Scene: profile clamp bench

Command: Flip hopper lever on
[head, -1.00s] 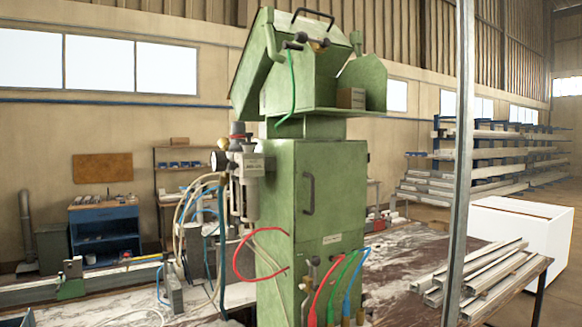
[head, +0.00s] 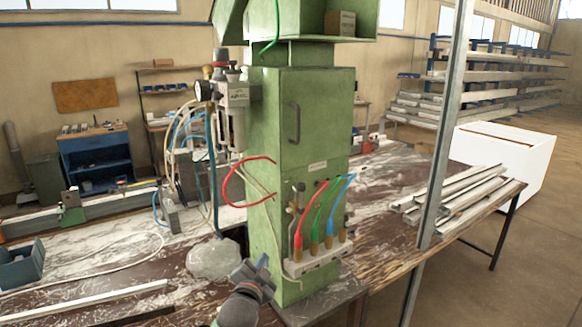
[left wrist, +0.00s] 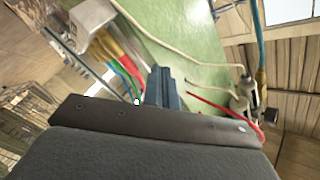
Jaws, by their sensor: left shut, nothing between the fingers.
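The green machine cabinet (head: 263,130) stands upright on the bench, its hopper (head: 300,22) cut off by the top of the head view. A small dark-topped lever (head: 299,190) sits low on the cabinet front, beside red, green and blue hoses; I cannot read whether it is on or off. My left gripper (head: 261,263) is low, in front of the cabinet's lower left, apart from the lever. In the left wrist view its fingers (left wrist: 162,88) are shut and empty, with the green panel (left wrist: 195,60) beyond. My right gripper is not in view.
The pale hose block (head: 318,258) juts from the cabinet's foot. A red hose (head: 228,183) loops out at the left, near the air regulator (head: 232,100). A metal post (head: 444,140) stands at the right. Metal profiles (head: 460,195) lie on the bench's right end.

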